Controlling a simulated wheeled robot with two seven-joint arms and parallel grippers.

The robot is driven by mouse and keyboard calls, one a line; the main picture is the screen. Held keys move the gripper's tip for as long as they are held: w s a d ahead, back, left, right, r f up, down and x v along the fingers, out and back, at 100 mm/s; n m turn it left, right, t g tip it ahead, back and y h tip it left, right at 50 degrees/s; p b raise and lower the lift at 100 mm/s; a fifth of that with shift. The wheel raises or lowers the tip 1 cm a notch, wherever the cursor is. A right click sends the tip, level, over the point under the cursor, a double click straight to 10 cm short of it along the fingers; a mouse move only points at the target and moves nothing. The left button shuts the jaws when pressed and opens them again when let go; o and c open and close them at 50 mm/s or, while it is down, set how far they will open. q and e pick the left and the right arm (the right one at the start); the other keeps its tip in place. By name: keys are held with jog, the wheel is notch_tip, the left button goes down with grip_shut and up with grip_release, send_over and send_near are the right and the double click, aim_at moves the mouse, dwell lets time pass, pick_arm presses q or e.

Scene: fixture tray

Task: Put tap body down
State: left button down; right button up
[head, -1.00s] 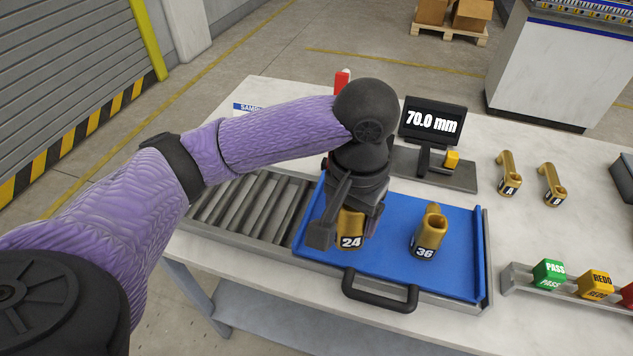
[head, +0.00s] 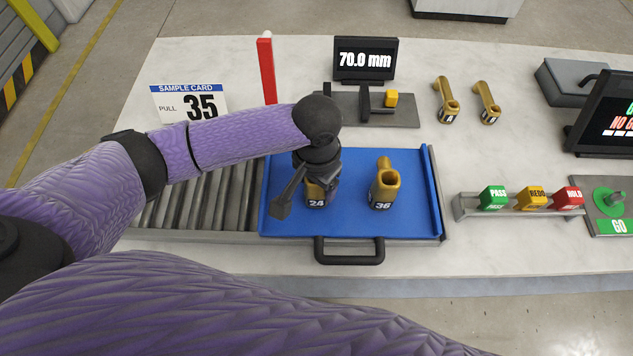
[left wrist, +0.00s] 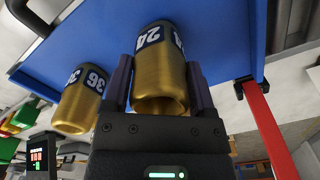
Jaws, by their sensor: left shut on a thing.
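The brass tap body marked 24 (head: 317,198) is upright over the left half of the blue tray (head: 412,215). My left gripper (head: 317,178) comes down on it from above and is shut on it. In the left wrist view the tap body 24 (left wrist: 160,85) sits between the two dark fingers. Its labelled base is at or very near the tray floor; I cannot tell if it touches. The tap body marked 36 (head: 384,187) stands in the tray just to the right, apart from it. My right gripper is not in view.
A roller conveyor (head: 190,205) lies left of the tray, and a black handle (head: 349,257) is at its front. A gauge display (head: 365,60) reads 70.0 mm behind. Tap bodies A (head: 447,100) and B (head: 487,102) stand back right. PASS, REDO and HOLD blocks (head: 531,199) sit right.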

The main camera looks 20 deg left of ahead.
pick_arm(q)
jog(key=shift+f, duration=0.3)
grip_release()
notch_tip(320, 180, up, 12)
jog(key=p, duration=0.3)
jog(key=shift+r+p, duration=0.15)
jog(key=shift+p, duration=0.25)
